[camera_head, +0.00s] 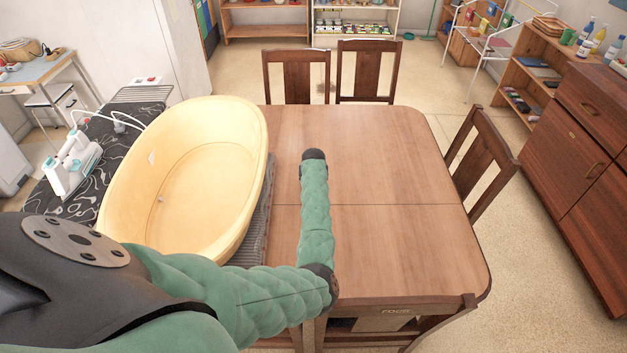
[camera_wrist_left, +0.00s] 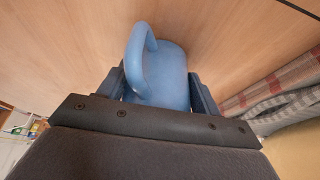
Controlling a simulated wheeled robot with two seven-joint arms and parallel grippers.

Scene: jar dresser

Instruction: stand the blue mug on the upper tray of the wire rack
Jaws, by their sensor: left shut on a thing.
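The blue mug (camera_wrist_left: 172,75) shows in the left wrist view, its rounded handle towards the camera. My left gripper (camera_wrist_left: 158,88) is shut on it, with a dark finger on each side of its body. A wooden surface fills the background behind the mug; I cannot tell whether they touch. In the head view my green left arm reaches over the table, but its gripper and the mug are not visible. A white-framed rack (camera_head: 468,22) with coloured items stands at the far back right; it may be the wire rack. My right gripper is in neither view.
A large yellow tub (camera_head: 222,170) covers the left of the wooden table (camera_head: 395,165); the table's right side is bare. Chairs (camera_head: 368,72) stand at its back, right (camera_head: 490,155) and front. A dark wood dresser (camera_head: 575,165) stands at the right, with open floor before it.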

